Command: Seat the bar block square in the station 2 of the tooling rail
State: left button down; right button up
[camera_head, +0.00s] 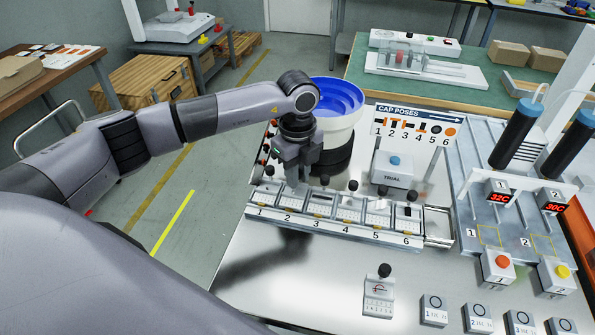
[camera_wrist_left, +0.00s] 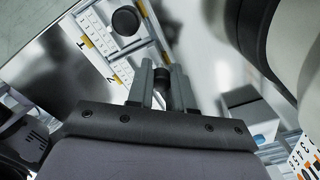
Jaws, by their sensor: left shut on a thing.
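The tooling rail (camera_head: 330,226) has a row of numbered stations, 1 to 6, with black knobs along it. My left gripper (camera_head: 294,183) points down over station 2 (camera_head: 290,203) and hides part of it. In the wrist view my left gripper (camera_wrist_left: 161,88) is shut, with a black knob (camera_wrist_left: 160,92) between its fingers. The knob appears to be the one at station 2; what lies beneath it is hidden. I cannot pick out the bar block for sure or tell whether it sits square. My right gripper is not in view.
A blue-lined bowl (camera_head: 332,97) stands close behind my left wrist. The TRIAL box (camera_head: 392,170) and the CAP POSES sign (camera_head: 415,127) are behind the rail. A knobbed block (camera_head: 379,292) and several numbered blocks lie in front. The front left tabletop is clear.

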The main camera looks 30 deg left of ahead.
pick_arm(q)
jog(key=shift+f, duration=0.15)
jog(key=c, duration=0.9)
grip_release()
jog(key=shift+r, duration=3.65)
